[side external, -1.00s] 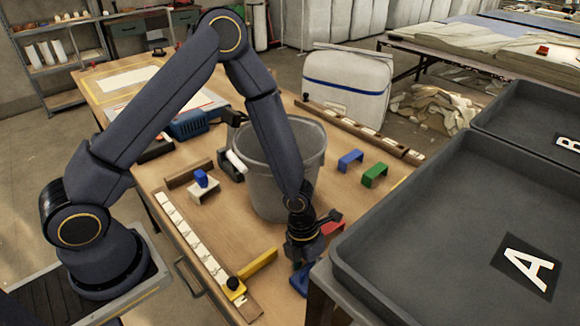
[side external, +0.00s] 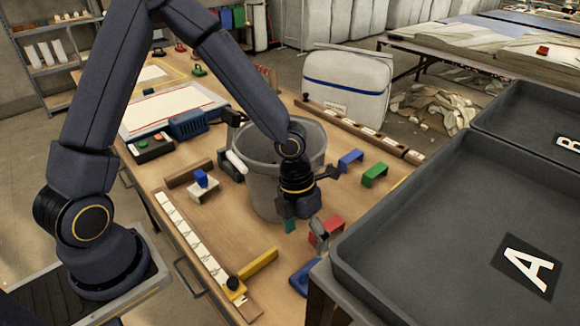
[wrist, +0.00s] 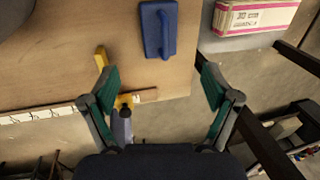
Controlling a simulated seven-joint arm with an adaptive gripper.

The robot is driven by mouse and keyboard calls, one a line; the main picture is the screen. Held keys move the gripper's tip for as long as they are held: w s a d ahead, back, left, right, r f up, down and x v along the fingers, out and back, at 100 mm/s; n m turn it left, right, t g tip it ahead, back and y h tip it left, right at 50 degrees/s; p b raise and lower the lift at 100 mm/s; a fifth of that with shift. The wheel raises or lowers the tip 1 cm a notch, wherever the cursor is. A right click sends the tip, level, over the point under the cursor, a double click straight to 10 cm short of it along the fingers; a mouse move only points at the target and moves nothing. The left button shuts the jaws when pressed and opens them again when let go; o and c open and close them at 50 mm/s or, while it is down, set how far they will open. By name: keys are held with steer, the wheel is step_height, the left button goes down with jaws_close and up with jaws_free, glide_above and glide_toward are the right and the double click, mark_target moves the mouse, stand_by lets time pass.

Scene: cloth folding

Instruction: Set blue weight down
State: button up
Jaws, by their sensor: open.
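The blue weight (side external: 302,281) is a flat block with a handle. It lies on the wooden table near the front edge, close to tray A. In the wrist view it (wrist: 158,28) rests flat at the top middle, by the table's edge. My gripper (side external: 304,229) is above the table, up and away from the weight, beside the grey bin. In the wrist view my gripper (wrist: 157,88) has its green-padded fingers spread wide with nothing between them.
The grey bin (side external: 262,180) stands close behind my gripper. A red bracket (side external: 328,229), blue bracket (side external: 350,160) and green bracket (side external: 374,175) sit nearby. A yellow-handled stop (side external: 258,268) lies left of the weight. Tray A (side external: 440,230) rises at the right.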

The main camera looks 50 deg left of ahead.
steer(key=s+a+r+n+t+y, duration=0.35)
steer(key=a+r+n, duration=0.9)
steer(key=n, duration=0.45)
steer(key=s+a+r+n+t+h, duration=0.1)
steer(key=s+r+n, duration=0.8)
steer(key=n, duration=1)
steer(key=shift+a+r+t, duration=0.45)
steer(key=shift+a+t, duration=0.05)
steer(key=shift+t, duration=0.05)
